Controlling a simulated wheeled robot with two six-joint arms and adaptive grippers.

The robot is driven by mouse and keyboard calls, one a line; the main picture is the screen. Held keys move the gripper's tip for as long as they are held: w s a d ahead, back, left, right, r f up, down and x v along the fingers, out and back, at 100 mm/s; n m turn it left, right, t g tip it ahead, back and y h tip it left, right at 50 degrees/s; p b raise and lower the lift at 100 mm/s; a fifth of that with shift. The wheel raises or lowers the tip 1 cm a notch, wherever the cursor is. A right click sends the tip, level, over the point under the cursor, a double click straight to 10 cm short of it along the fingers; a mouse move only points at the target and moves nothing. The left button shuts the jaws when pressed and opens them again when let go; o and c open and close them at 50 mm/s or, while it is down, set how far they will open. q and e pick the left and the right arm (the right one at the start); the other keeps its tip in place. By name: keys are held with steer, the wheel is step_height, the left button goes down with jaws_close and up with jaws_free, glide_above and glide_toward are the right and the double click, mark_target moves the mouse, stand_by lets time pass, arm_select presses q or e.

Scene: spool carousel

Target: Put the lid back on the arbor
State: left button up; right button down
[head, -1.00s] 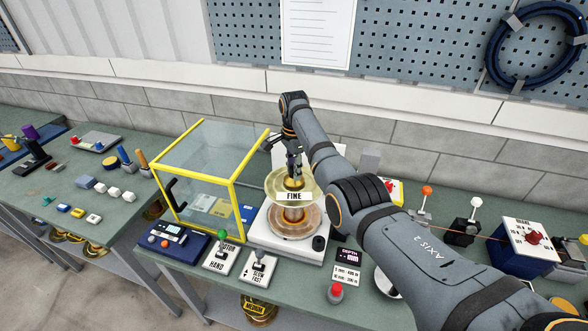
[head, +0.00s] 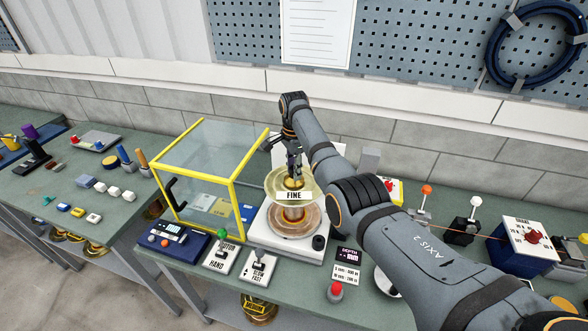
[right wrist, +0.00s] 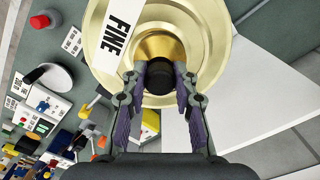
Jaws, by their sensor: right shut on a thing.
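The lid, a small brass cone with a black knob, shows in the head view (head: 293,184) and the right wrist view (right wrist: 156,47). My right gripper (head: 293,168) is shut on it from above; its fingers (right wrist: 161,75) flank the black knob. The lid is centred over the spool labelled FINE (head: 275,183), whose pale gold upper flange fills much of the wrist view (right wrist: 205,45). I cannot tell whether the lid touches the flange. The arbor itself is hidden inside the spool. My left gripper is out of view.
The spool stands on a white base (head: 262,243) with a black knob. A yellow-framed clear box (head: 203,150) stands close on the left. Lever panels (head: 222,258) and a red button (head: 335,291) are in front. More levers (head: 462,228) stand to the right.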

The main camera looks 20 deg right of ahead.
steer(key=shift+c, duration=2.4)
jaws_free()
steer(key=shift+r, duration=3.5)
jaws_close()
